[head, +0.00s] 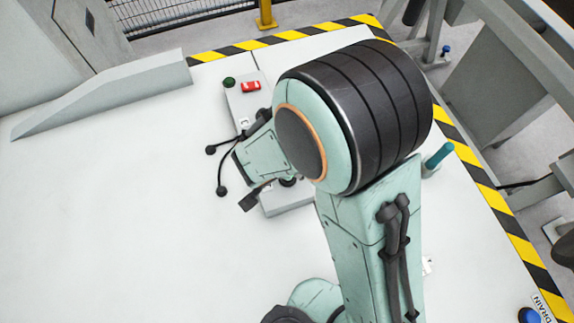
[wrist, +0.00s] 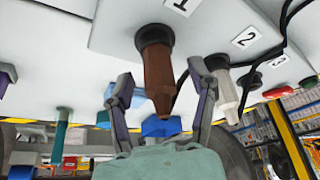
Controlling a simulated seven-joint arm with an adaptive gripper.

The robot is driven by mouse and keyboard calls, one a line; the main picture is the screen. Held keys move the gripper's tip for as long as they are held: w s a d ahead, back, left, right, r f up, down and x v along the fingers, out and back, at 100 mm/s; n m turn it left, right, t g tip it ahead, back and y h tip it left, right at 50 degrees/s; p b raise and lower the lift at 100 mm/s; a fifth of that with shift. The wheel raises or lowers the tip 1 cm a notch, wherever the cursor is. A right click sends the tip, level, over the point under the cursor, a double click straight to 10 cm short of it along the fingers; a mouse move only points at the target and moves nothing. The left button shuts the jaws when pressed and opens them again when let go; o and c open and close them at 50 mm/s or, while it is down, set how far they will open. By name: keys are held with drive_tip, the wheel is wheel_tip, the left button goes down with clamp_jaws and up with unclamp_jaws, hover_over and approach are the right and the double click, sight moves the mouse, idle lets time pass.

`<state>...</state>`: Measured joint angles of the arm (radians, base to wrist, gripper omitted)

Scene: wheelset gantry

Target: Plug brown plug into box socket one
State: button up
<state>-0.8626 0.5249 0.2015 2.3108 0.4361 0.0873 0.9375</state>
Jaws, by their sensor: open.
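The brown plug (wrist: 158,75) stands with its wide end in a dark round socket collar beside label 1 on the pale box (wrist: 118,35). Its narrow end points toward my palm. My gripper (wrist: 160,72) is open, with one finger on each side of the plug in the wrist view. A gap shows on both sides, so the fingers look apart from it. A beige plug (wrist: 224,90) stands in the collar by label 2, just past the right finger. In the head view my arm covers the middle of the box (head: 243,110) and hides the brown plug and the fingertips.
Black cables (wrist: 284,20) run past labels 2 and 3. The box also bears a green button (head: 229,82) and a red switch (head: 250,86). A teal peg (head: 438,155) stands right of my arm. The white floor at left is mostly clear, up to a grey ramp (head: 110,92).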

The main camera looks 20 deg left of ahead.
drive_tip(key=v, duration=1.2)
drive_tip(key=w+d+r+m+h, duration=0.1)
drive_tip(key=w+d+r+m, duration=0.25)
drive_tip(key=d, duration=0.35)
drive_tip(key=w+d+r+m, duration=0.3)
drive_tip(key=w+d, duration=0.1)
drive_tip(key=d, duration=0.4)
drive_tip(key=s+d, duration=0.3)
drive_tip(key=d, duration=0.4)
drive_tip(key=s+n+g+y, duration=0.1)
drive_tip(key=s+n+g, duration=0.3)
drive_tip(key=s+n, duration=0.3)
drive_tip(key=s, duration=0.4)
drive_tip(key=shift+a+f+n+g+y, duration=0.3)
drive_tip(key=shift+n+g+y, duration=0.05)
drive_tip(key=shift+g+y, duration=0.05)
